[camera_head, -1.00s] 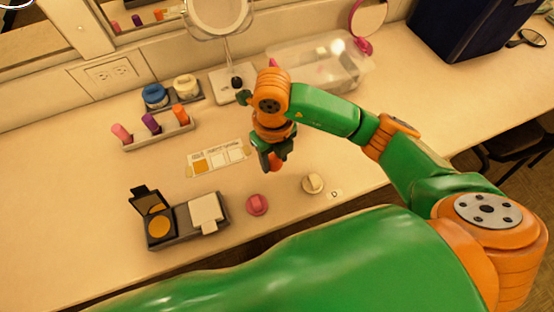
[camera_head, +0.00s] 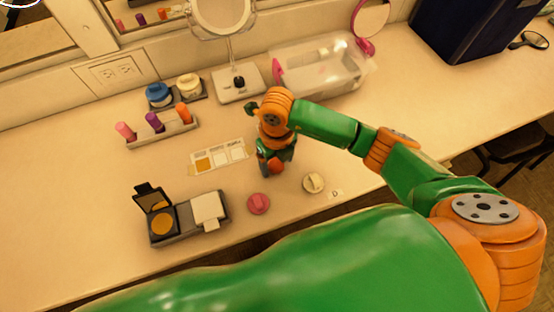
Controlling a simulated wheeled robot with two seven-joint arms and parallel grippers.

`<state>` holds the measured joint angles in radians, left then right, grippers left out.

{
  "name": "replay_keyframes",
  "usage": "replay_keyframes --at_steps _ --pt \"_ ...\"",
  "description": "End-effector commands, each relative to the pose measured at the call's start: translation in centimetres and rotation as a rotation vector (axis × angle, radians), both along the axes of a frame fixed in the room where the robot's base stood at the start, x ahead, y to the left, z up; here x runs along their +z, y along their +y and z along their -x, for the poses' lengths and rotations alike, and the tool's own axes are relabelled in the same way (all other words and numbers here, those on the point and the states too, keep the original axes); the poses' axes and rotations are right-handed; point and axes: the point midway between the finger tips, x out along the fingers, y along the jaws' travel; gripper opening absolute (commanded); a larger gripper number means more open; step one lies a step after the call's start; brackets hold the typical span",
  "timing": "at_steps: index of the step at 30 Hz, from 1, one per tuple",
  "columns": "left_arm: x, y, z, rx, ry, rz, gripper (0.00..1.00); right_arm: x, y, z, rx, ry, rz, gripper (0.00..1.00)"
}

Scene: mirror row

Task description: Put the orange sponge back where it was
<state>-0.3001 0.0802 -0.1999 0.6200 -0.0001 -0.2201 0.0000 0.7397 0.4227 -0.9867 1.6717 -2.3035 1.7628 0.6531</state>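My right gripper (camera_head: 274,160) points down over the counter, behind the pink sponge and to the right of the card with swatches. It is shut on the orange sponge (camera_head: 275,166), only part of which shows between the dark fingers. I cannot tell for sure whether the sponge touches the counter. A pink sponge (camera_head: 258,204) stands in front of the gripper, and a cream sponge (camera_head: 313,183) stands to its front right, beside a small label "D" (camera_head: 336,194). My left gripper is not in view.
A swatch card (camera_head: 220,157) lies left of the gripper. Compacts on a dark tray (camera_head: 187,219) stand front left; a lipstick holder (camera_head: 162,134) and jars (camera_head: 174,91) stand further back. A mirror stand (camera_head: 238,83) and a clear box (camera_head: 323,67) are behind.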

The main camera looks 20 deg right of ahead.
Motion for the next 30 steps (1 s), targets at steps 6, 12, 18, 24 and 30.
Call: replay_keyframes --at_steps 6,12,18,24,30 --pt "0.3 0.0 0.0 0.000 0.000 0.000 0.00 1.0 0.0 -0.1 0.000 -0.004 -0.002 0.78" --pt "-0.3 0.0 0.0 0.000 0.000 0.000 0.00 5.6 0.0 -0.2 0.002 -0.009 -0.002 0.78" --pt "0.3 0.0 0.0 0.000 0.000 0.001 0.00 10.9 0.0 -0.2 0.001 -0.007 0.001 0.78" --pt "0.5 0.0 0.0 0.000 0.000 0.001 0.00 12.4 0.0 -0.1 0.000 -0.001 0.001 0.78" --pt "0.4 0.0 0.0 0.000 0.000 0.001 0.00 12.4 0.0 -0.1 0.000 0.000 0.000 0.78"
